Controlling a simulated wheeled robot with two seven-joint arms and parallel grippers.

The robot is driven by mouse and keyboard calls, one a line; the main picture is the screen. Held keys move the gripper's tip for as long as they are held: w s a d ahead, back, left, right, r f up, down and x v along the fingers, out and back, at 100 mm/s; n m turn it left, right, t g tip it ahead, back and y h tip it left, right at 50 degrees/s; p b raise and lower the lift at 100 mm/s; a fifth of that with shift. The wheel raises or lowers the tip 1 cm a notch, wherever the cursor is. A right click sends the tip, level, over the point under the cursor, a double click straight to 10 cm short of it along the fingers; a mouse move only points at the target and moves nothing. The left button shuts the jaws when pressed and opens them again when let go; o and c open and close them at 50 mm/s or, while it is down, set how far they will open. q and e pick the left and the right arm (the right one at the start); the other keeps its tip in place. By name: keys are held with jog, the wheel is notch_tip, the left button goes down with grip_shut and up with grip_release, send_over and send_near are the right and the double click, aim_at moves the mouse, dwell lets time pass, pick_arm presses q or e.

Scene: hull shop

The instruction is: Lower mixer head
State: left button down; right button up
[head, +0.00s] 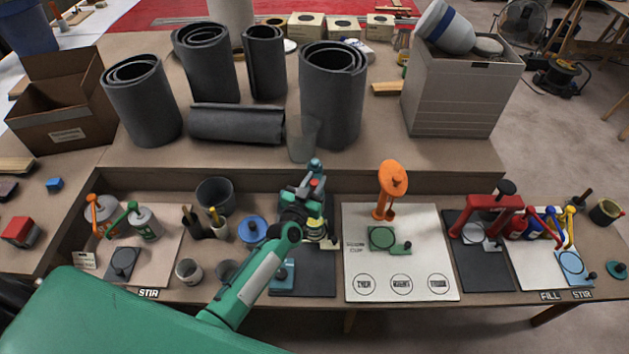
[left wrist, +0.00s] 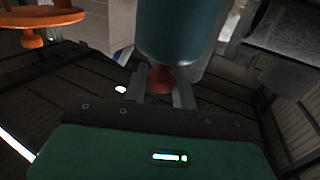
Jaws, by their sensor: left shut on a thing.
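The mixer stands on a dark mat (head: 305,285) at the middle of the bench, mostly hidden behind my left arm. The teal end of its head (head: 315,166) shows above my gripper, raised. In the left wrist view, the teal rounded head (left wrist: 180,28) fills the top middle. A small red knob (left wrist: 160,79) sticks out of it. My left gripper (head: 312,187) is shut on this knob; its two fingers lie on either side of it in the left wrist view (left wrist: 160,93). The lower part of the mixer cannot be made out clearly. My right gripper is out of view.
An orange stand (head: 387,200) rises from a white board (head: 425,225) to the right. A clear cup (head: 302,138) stands behind the mixer. Grey rolls (head: 333,105) fill the rear shelf. A blue lidded item (head: 253,229) and grey cups (head: 189,270) stand left.

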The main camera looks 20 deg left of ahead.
pick_arm(q)
notch_tip(320, 180, down, 9)
jog(key=b, duration=0.5)
jog(key=shift+r, duration=0.1)
jog(key=shift+s+b, duration=0.1)
jog(key=shift+b, duration=0.25)
jog(key=shift+f, duration=0.2)
jog(key=c, duration=1.2)
grip_release()
jog(key=shift+o, duration=0.2)
jog(key=shift+r, duration=0.1)
jog(key=s+a+b, duration=0.1)
jog(key=s, duration=1.2)
jog(key=shift+s+a, duration=0.3)
